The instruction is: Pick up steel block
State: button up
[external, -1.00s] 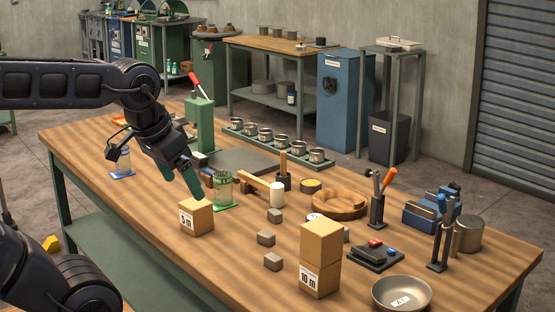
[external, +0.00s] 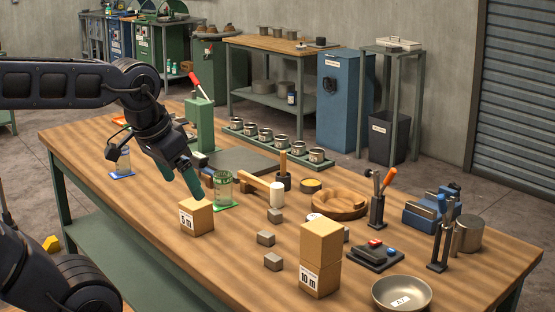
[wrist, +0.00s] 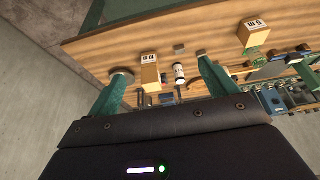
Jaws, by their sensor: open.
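Several small grey blocks lie on the wooden workbench (external: 100,185): one in the middle (external: 275,215), one nearer (external: 266,238) and one nearest (external: 273,262). I cannot tell which is the steel one. Another grey piece is partly hidden behind the tall box stack. My gripper (external: 190,178) is open, with green fingers, above and behind the 5 m box, to the left of the grey blocks and apart from them. In the wrist view, my gripper (wrist: 162,80) shows a finger at each side with nothing held between them. A small grey block (wrist: 180,48) shows beyond.
The 5 m box (external: 197,217) stands left of the blocks and the tall 10 m box stack (external: 320,262) right of them. The bench's near-left part is clear.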

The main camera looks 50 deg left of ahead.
jog(key=shift+c, duration=0.3)
jog(key=c, duration=0.7)
jog(key=shift+w, duration=0.1)
jog(key=n+g+h, duration=0.4)
jog(key=n, duration=1.4)
send_over(273, 257)
jog(key=a, duration=0.4)
notch_tip(273, 257, down, 21)
jog(key=shift+s+x, duration=0.15)
jog(key=shift+x, duration=2.35)
jog(key=shift+s+x, duration=0.1)
jog(key=shift+x, duration=2.35)
